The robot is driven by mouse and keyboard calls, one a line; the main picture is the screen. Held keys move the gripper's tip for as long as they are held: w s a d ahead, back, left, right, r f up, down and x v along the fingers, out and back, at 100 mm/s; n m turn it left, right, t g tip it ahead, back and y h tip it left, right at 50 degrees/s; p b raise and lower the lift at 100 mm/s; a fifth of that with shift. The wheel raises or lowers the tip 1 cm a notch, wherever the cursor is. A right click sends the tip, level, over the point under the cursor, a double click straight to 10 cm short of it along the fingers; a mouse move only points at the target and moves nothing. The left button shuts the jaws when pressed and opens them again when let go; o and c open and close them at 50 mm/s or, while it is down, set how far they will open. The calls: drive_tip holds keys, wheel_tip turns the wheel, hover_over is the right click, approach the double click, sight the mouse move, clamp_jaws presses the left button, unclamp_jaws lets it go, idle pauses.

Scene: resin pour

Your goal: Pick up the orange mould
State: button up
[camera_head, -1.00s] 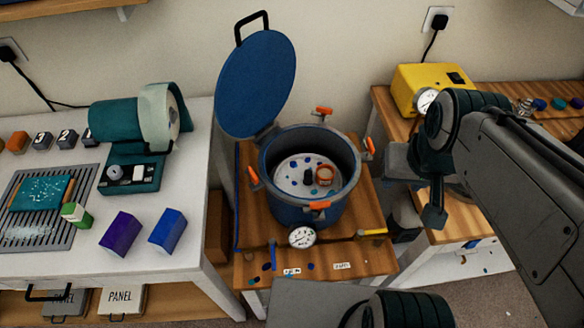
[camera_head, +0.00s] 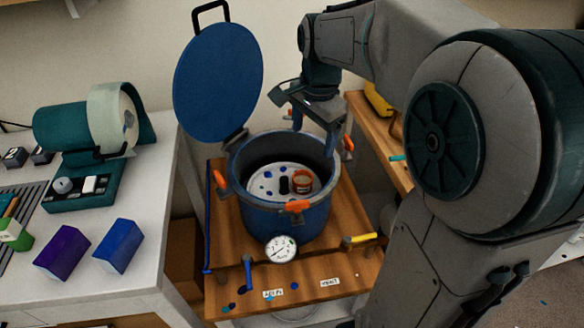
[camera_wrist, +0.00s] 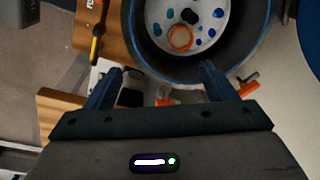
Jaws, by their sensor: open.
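The orange mould (camera_head: 302,183) is a small round ring-like cup. It sits inside the open blue pressure pot (camera_head: 283,221), on the white speckled plate (camera_head: 268,179) at the bottom. In the wrist view the orange mould (camera_wrist: 180,39) shows beyond my fingers, on the plate. My gripper (camera_head: 315,134) is open and empty. It is above the back right rim of the pot, apart from the mould. In the wrist view my gripper (camera_wrist: 156,82) has its two fingers spread wide, with the pot's rim near the right finger.
The blue lid (camera_head: 218,84) stands raised at the pot's back left. Orange clamps (camera_head: 297,207) stick out around the rim, and a gauge (camera_head: 281,249) is at the front. A dark object (camera_head: 284,185) stands beside the mould. The white table (camera_head: 140,255) is at left.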

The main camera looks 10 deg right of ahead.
drive_tip(key=w+f+m+g+b, duration=0.1)
drive_tip(key=w+f+m+b, duration=0.55)
drive_tip(key=w+f, duration=0.3)
hover_over(303, 180)
drive_tip(key=s+a, duration=0.1)
drive_tip(key=s, duration=0.1)
drive_tip(key=shift+m, duration=0.25)
wheel_tip(303, 180, down, 9)
drive_tip(key=shift+w+a+r+b, duration=0.1)
drive_tip(key=shift+w+a+b, duration=0.05)
drive_tip(key=shift+b, duration=0.25)
drive_tip(key=f, duration=0.3)
drive_tip(key=f+b, duration=0.1)
drive_tip(key=shift+s+d+f, duration=0.15)
drive_tip(key=shift+s+d, duration=0.15)
drive_tip(key=shift+s, duration=0.05)
drive_tip(key=shift+f, duration=0.45)
drive_tip(key=c, duration=1.1)
